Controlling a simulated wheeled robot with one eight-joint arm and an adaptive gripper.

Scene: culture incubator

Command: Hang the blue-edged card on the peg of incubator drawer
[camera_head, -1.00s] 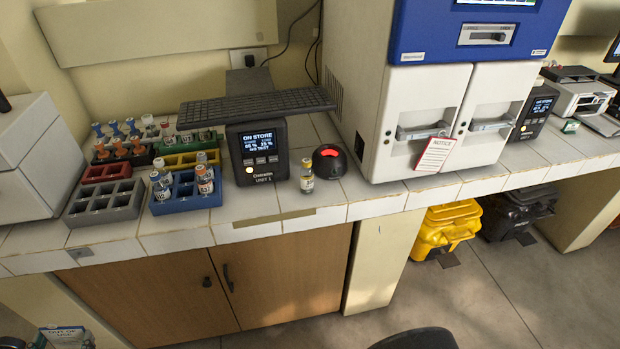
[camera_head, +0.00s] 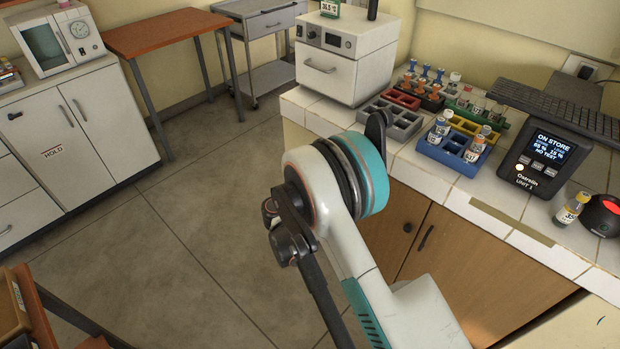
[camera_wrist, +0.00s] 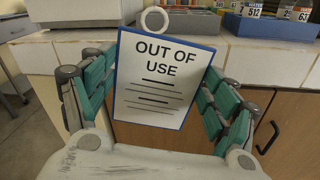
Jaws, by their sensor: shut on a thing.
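The blue-edged card (camera_wrist: 164,80), white with "OUT OF USE" printed on it, is upright between the teal fingers of my gripper (camera_wrist: 160,72) in the wrist view. A pale ring (camera_wrist: 155,19) shows at its top edge. My gripper is shut on the card, in front of the counter edge. A white box-shaped unit with a front drawer and handle (camera_head: 338,78) stands at the counter's left end in the head view, and its lower front shows in the wrist view (camera_wrist: 75,12). I cannot make out a peg. My arm hides the card in the head view.
Racks of vials, including a blue one (camera_head: 447,160), stand right of the unit, with a display device (camera_head: 543,160) and a yellow-capped vial (camera_head: 572,208) farther right. The floor (camera_head: 200,220) is open at left, before a white cabinet (camera_head: 90,130) and an orange table (camera_head: 165,35).

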